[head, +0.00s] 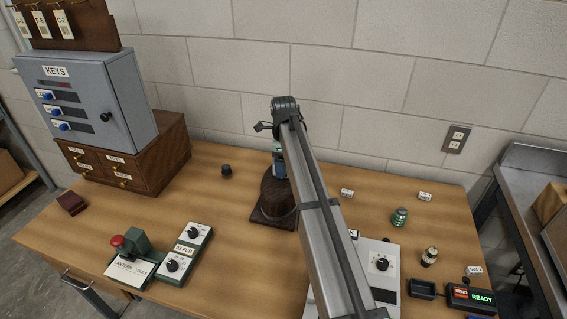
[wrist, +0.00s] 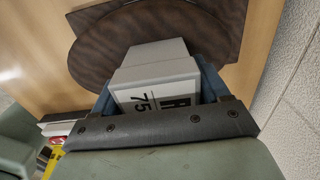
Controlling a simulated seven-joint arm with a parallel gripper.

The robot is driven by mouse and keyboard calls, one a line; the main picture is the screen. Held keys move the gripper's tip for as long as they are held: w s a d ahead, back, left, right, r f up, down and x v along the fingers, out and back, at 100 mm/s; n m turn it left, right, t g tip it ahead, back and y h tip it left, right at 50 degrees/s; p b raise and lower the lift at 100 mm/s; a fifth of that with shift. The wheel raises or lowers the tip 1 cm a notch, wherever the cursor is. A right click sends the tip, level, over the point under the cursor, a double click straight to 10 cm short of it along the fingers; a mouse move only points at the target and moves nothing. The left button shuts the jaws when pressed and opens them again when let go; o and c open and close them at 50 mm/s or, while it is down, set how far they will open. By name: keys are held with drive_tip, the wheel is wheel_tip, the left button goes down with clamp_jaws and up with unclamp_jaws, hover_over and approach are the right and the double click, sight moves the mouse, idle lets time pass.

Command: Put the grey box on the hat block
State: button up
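The grey box (wrist: 155,70), with a white label reading 75 on its near face, sits between the blue fingers of my gripper (wrist: 158,88) in the wrist view. The fingers lie along both its sides, so the gripper looks shut on it. The hat block is a dark brown wooden dome on a square base (head: 271,217). It stands on the table in the head view, directly below my gripper (head: 279,172). In the wrist view the round block (wrist: 88,68) shows behind the box. I cannot tell whether box and block touch. My arm hides part of the block in the head view.
A grey key cabinet (head: 88,95) stands on a wooden drawer unit (head: 150,160) at the back left. A small dark knob (head: 227,171) is left of the block. Control boxes (head: 185,253) lie front left. A white device (head: 383,262) and a green ribbed item (head: 399,217) are at right.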

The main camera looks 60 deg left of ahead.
drive_tip(key=o, duration=0.4)
drive_tip(key=shift+c, duration=0.2)
drive_tip(key=shift+r, duration=0.15)
wheel_tip(320, 180, up, 12)
drive_tip(key=shift+r, duration=0.1)
idle(0.4)
